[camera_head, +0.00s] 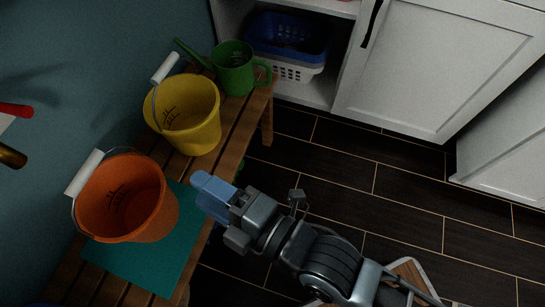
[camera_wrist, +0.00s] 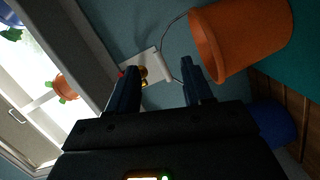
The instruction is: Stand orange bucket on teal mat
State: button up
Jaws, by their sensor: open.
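The orange bucket (camera_head: 150,222) stands upright on the teal mat (camera_head: 172,262), which lies on a slatted wooden bench. Its wire handle with a white grip (camera_head: 84,172) leans toward the wall. My gripper (camera_head: 205,190) is open and empty, just right of the bucket and apart from it. In the wrist view the bucket (camera_wrist: 245,38) is at the upper right, with the teal mat (camera_wrist: 302,75) at its base. The white grip (camera_wrist: 140,68) shows between and beyond the open fingers (camera_wrist: 160,82). The bucket's underside is hidden.
A yellow bucket (camera_head: 200,135) and a green watering can (camera_head: 235,72) stand farther along the bench (camera_head: 235,135). A shelf with blue and white baskets (camera_head: 290,70) and white cabinets (camera_head: 440,60) are behind. Dark tiled floor (camera_head: 400,195) is clear on the right.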

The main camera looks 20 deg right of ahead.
jog(key=s+d+f+m+t+h, duration=0.1)
jog(key=s+d+m+h, duration=0.3)
jog(key=d, duration=0.6)
jog(key=s+d+r+m+h, duration=0.3)
jog(key=s+d+m, duration=0.4)
jog(key=s+m, duration=0.1)
jog(key=s+d+r+m+h, duration=0.3)
jog(key=s+d+m, duration=0.3)
jog(key=s+m, duration=0.2)
jog(key=shift+s+d+m, duration=0.35)
jog(key=shift+s+m, duration=0.05)
jog(key=shift+m, duration=0.7)
notch_tip(320, 180, up, 20)
jog(key=p, duration=2)
